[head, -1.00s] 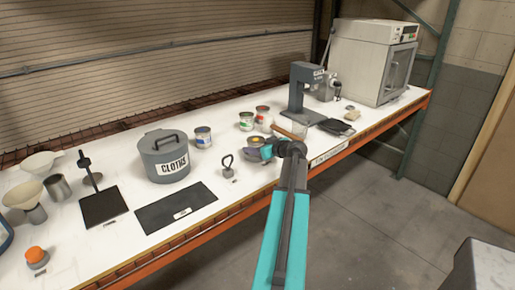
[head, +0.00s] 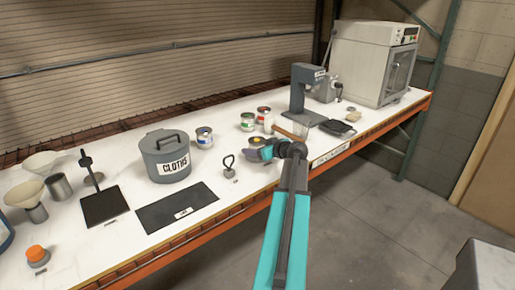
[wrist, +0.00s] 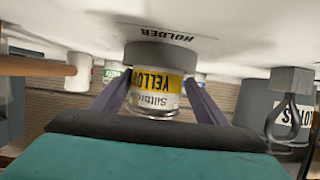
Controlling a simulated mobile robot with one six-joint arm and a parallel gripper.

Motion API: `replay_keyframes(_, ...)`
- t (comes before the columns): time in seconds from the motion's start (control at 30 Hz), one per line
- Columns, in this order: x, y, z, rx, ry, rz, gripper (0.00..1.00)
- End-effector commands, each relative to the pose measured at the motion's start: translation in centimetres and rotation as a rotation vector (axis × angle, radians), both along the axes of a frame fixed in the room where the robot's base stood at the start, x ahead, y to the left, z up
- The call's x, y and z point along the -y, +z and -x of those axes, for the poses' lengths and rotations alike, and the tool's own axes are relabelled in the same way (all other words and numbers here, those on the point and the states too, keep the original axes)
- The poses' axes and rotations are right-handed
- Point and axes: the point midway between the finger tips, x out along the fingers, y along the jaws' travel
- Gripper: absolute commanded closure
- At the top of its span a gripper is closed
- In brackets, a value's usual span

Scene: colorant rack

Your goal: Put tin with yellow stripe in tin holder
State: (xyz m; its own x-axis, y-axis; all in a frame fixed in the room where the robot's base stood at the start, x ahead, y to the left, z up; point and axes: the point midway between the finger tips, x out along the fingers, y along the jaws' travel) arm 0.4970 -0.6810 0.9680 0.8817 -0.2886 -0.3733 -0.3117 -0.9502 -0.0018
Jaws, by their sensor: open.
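The tin with the yellow stripe (wrist: 157,92) shows in the wrist view, which is upside down. The tin's base sits in the round grey tin holder (wrist: 160,54), marked HOLDER on the white table. My gripper (wrist: 158,82) is open, with one purple finger on each side of the tin; I cannot tell whether they touch it. In the head view my gripper (head: 262,152) is low over the table's front part and mostly hides the tin and holder.
Several tins, including a blue-labelled one (head: 204,137), stand behind my gripper. A grey CLOTHS bin (head: 165,157) and a weight with a ring (head: 229,171) are to the left. A grey stand (head: 299,98) and an oven (head: 366,62) are to the right.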

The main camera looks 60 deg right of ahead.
Motion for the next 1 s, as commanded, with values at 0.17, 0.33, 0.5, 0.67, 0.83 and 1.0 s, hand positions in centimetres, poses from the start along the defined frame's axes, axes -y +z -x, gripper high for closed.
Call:
replay_keyframes(0.17, 0.5, -0.7, 0.5, -0.015, -0.013, -0.004, 0.25)
replay_keyframes(0.33, 0.5, -0.1, 0.6, -0.014, -0.014, -0.002, 0.25)
replay_keyframes(0.5, 0.2, 0.3, 1.4, -0.013, -0.015, 0.001, 0.25)
replay_keyframes(0.67, -0.6, 1.3, 3.2, -0.011, -0.012, 0.002, 0.25)
replay_keyframes(0.83, -1.5, 2.4, 5.5, -0.01, -0.011, 0.002, 0.25)
replay_keyframes(1.0, -2.3, 3.6, 7.8, -0.009, -0.009, 0.003, 0.25)
